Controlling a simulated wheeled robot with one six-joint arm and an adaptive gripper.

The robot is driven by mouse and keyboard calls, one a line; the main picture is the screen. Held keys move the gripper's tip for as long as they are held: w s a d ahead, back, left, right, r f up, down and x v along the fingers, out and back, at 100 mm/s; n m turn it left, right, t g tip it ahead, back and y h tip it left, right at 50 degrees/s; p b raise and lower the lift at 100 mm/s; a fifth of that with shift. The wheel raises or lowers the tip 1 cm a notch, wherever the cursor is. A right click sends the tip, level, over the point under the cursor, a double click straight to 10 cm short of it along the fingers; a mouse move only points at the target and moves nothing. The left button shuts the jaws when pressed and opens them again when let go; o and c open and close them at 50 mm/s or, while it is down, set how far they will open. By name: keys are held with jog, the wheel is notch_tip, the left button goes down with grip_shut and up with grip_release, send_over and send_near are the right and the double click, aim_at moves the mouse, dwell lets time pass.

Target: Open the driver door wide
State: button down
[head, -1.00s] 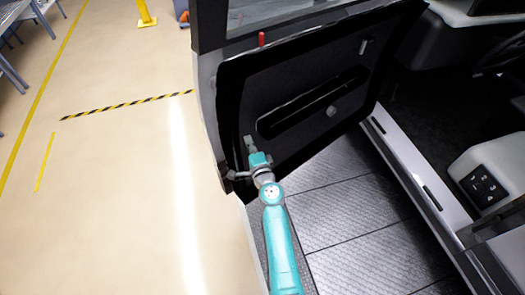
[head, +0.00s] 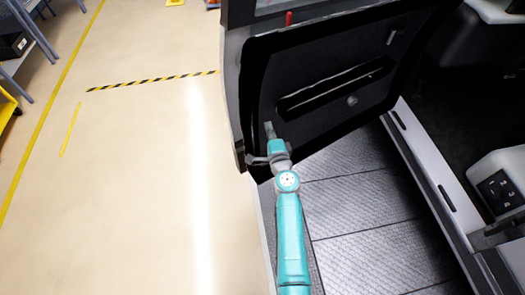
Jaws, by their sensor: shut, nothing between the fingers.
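The driver door (head: 325,125) stands ajar in the head view, its dark inner panel facing me. The panel has a long recessed armrest or pull (head: 335,88), a round knob, and a small light lever (head: 391,37) near its upper right. A red pin (head: 288,18) stands at the door's upper edge. My teal arm reaches up from the bottom. My gripper (head: 269,130) is shut and empty, at the lower left of the inner panel near the door's free edge. Whether the fingers touch the panel cannot be told.
The cab interior with a light sill (head: 425,170) and a seat-side switch box (head: 497,190) is on the right. Open floor (head: 140,190) spreads left, with shelving (head: 30,50) at the far left.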

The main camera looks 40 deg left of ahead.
jog(key=s+d, duration=0.4)
jog(key=s, duration=0.4)
jog(key=shift+d, duration=0.2)
jog(key=s+d+f+t+h, duration=0.15)
jog(key=d+f, duration=0.25)
jog(key=d, duration=0.6)
jog(key=s+d+f+t+h, duration=0.1)
jog(key=s+d+f+h, duration=0.15)
jog(key=d, duration=0.75)
jog(key=s+d+n+t+h, duration=0.1)
jog(key=s+d+h, duration=0.2)
jog(key=s+d, duration=0.5)
jog(key=s+d+n+t+h, duration=0.1)
jog(key=s+d+n+h, duration=0.15)
jog(key=d, duration=0.95)
jog(key=s+d+r+n+h, duration=0.1)
jog(key=s+d+r+h, duration=0.1)
jog(key=s+d+r, duration=0.4)
jog(key=s+d+r+n+h, duration=0.2)
jog(key=s+d+r, duration=0.4)
jog(key=s, duration=0.7)
notch_tip(320, 180, up, 3)
jog(key=shift+s+f+h, duration=0.1)
jog(key=shift+s+h, duration=0.15)
jog(key=shift+h, duration=0.3)
